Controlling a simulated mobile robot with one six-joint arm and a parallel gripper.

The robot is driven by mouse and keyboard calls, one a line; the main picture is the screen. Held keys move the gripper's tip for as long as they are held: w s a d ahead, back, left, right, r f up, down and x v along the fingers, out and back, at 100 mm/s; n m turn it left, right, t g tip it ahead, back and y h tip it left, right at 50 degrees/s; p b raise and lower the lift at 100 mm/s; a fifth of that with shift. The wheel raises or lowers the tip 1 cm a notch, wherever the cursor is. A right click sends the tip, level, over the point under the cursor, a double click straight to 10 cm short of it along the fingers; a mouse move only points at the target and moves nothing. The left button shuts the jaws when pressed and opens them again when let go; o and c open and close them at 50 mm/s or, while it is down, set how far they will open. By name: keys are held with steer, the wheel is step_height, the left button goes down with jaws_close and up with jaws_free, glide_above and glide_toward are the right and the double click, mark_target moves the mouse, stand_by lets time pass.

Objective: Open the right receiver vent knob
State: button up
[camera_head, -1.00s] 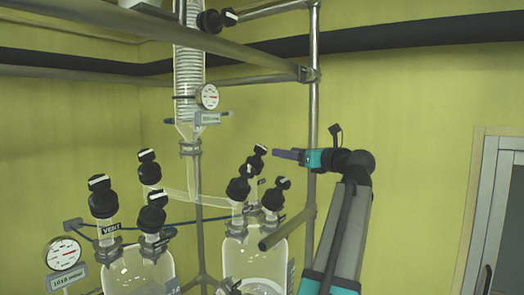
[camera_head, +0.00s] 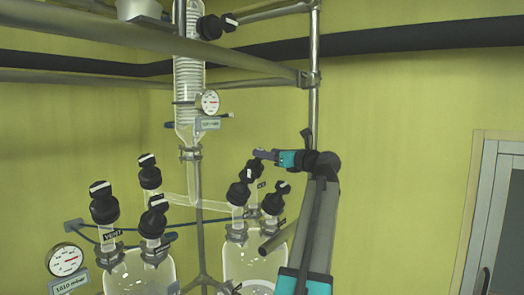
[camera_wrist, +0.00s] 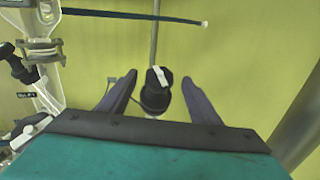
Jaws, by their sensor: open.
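The right receiver (camera_head: 256,262) is a glass vessel with several black knobs on its necks. Its rear knob (camera_head: 254,172), by a small label too small to read, appears to be the vent knob. In the wrist view the black knob (camera_wrist: 157,97) with a white bar on top sits between my open fingers, with gaps on both sides. My gripper (camera_wrist: 159,79) is open and not closed on it. In the head view my gripper (camera_head: 258,153) is just above the rear knob and partly overlaps it. The white bar is slightly tilted.
Two other black knobs (camera_head: 238,194) (camera_head: 274,203) stand close in front on the same vessel. The left receiver (camera_head: 138,270) has its own knobs and a VENT label.

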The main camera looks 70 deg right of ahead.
steer(key=shift+p+x, duration=0.35)
steer(key=shift+x, duration=1.6)
steer(key=c, duration=1.1)
steer(key=shift+o, duration=0.2)
steer(key=shift+d+n+y, duration=0.1)
steer(key=shift+n+y, duration=0.3)
steer(key=shift+n, duration=0.1)
steer(key=shift+d+n+t+y, duration=0.1)
steer(key=shift+n+t+y, duration=0.9)
steer(key=shift+n+y, duration=2.3)
steer(key=shift+n, duration=0.3)
steer(key=o, duration=1.1)
steer(key=shift+c, duration=0.2)
